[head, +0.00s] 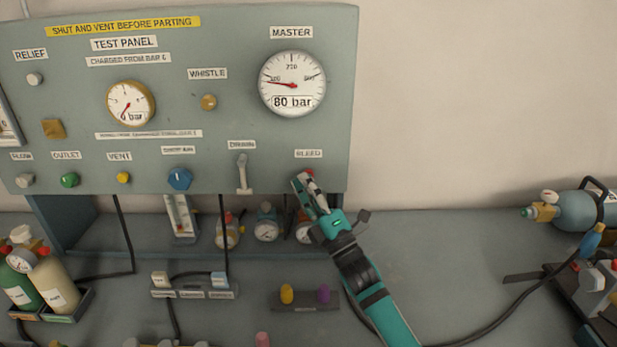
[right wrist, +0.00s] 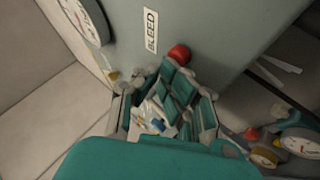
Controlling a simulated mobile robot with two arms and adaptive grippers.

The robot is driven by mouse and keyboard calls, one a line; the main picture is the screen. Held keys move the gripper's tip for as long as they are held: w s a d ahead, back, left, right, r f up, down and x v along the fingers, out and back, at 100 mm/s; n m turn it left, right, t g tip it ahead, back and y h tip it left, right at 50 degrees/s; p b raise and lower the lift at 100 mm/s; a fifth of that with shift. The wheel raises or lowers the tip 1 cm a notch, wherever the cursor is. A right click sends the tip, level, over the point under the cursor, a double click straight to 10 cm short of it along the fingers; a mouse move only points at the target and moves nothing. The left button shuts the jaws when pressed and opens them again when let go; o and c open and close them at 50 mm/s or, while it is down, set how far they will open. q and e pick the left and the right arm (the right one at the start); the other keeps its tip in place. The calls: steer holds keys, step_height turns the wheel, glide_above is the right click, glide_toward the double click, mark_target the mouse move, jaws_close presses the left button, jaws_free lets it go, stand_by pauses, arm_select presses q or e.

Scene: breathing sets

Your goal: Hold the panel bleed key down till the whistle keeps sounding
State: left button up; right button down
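The bleed key is a small red knob (head: 309,171) under the BLEED label at the lower right of the grey-green panel (head: 225,45). In the right wrist view the red key (right wrist: 179,54) shows just beyond my fingertips. My right gripper (head: 303,180) is at the key with its fingers together; its fingertips (right wrist: 172,75) look very close to the key or touching it. I cannot tell how far the key is pressed. The brass whistle (head: 208,102) sits mid-panel under its label. The master gauge (head: 292,84) reads 80 bar; the test panel gauge (head: 131,103) reads 0 bar. My left gripper is out of view.
A grey drain lever (head: 243,174) and blue knob (head: 179,179) are left of the key. Small gauges (head: 266,222) stand under the panel. Cylinders (head: 50,285) stand at left, another cylinder (head: 575,212) lies at right. The bench (head: 440,250) right of my arm is mostly clear.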

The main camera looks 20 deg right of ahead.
stand_by(0.3)
steer(key=shift+s+a+f+p, duration=0.1)
steer(key=shift+s+a+p, duration=0.1)
steer(key=shift+s, duration=0.3)
steer(key=shift+s+a+p, duration=0.1)
steer(key=shift+s+p, duration=0.05)
steer(key=shift+s, duration=0.3)
steer(key=shift+s+a+p, duration=0.2)
steer(key=shift+s+p, duration=0.05)
steer(key=shift+s, duration=0.55)
steer(key=shift+s+a+p, duration=0.25)
steer(key=shift+s, duration=0.55)
steer(key=shift+s+a+p, duration=0.2)
steer(key=shift+s+p, duration=0.05)
steer(key=shift+s, duration=0.55)
